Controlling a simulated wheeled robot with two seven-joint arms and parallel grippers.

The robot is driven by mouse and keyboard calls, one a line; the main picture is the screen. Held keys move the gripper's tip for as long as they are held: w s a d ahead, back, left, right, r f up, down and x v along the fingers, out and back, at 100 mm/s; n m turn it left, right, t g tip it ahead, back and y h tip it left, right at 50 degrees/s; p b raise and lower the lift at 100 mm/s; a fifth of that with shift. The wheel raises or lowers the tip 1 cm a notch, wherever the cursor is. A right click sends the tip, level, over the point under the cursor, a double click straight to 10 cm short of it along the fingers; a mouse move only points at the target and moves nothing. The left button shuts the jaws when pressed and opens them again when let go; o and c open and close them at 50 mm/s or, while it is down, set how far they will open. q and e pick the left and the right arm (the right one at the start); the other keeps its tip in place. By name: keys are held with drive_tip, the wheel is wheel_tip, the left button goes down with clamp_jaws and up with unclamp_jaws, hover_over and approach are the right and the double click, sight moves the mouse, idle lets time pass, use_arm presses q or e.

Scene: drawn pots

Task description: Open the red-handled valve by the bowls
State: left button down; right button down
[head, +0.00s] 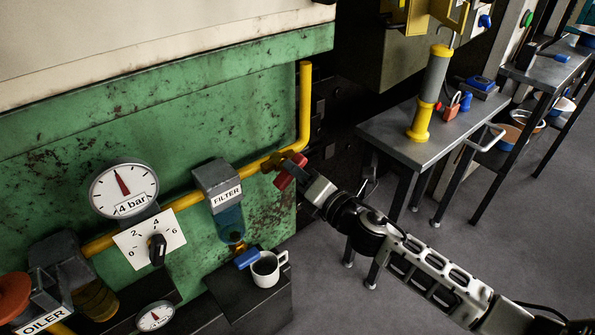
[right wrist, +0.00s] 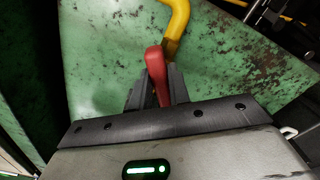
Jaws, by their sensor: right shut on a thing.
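The red valve handle (head: 282,181) sits on the yellow pipe (head: 303,105) near its bend, right of the filter. In the head view it slants down and left, across the run of the pipe below the bend. My right gripper (head: 299,184) reaches it from the lower right and is shut on it. In the right wrist view the red handle (right wrist: 154,62) stands up between the two dark fingers (right wrist: 157,88), with the yellow pipe (right wrist: 177,30) behind it. Bowls (head: 509,137) stand far right, by the benches, well away from this valve. My left gripper is not in view.
A filter (head: 218,195), a 4 bar gauge (head: 124,190) and an oiler (head: 60,275) sit along the pipe on the green panel. A white mug (head: 266,269) stands on a dark block below. A grey bench (head: 400,135) carries a yellow-grey cylinder (head: 430,90). The floor between is clear.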

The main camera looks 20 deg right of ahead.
drive_tip(key=shift+f+m+p, duration=0.15)
drive_tip(key=shift+m+p, duration=0.15)
drive_tip(key=shift+m, duration=1.45)
drive_tip(key=shift+f+m+p, duration=0.1)
drive_tip(key=shift+m+p, duration=0.2)
drive_tip(key=shift+m, duration=1.45)
drive_tip(key=c, duration=1.3)
unclamp_jaws()
drive_tip(key=shift+d, duration=0.1)
drive_tip(key=b+v, duration=0.2)
drive_tip(key=v, duration=1.4)
